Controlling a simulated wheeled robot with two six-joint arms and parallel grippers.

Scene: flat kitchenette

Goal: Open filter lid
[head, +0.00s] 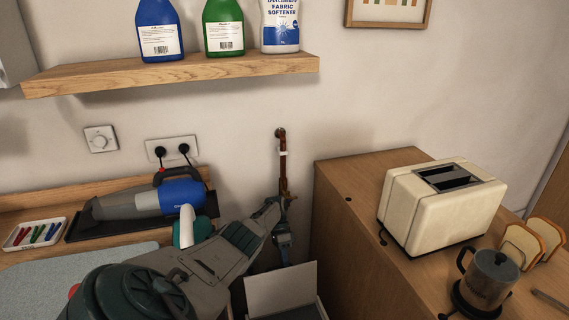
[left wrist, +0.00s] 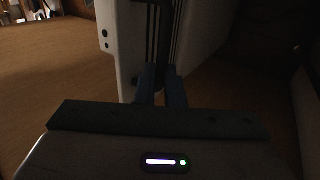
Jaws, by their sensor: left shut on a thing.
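The filter lid (head: 281,288) is a pale flat panel at the bottom middle of the head view, standing tilted up above a darker box rim. My left gripper (head: 284,256) reaches down to the panel's top edge. In the left wrist view, the blue fingers of the gripper (left wrist: 162,88) are shut on a narrow dark part in front of a white body (left wrist: 197,30) with dark stripes. The fingers hide the exact contact. My right gripper is not in view.
A brown pipe (head: 282,165) hangs on the wall behind my gripper. A wooden cabinet (head: 345,225) with a toaster (head: 415,215) and a coffee press (head: 488,280) stands close on the right. A handheld vacuum (head: 140,203) lies on the left counter. A shelf (head: 180,72) with bottles is above.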

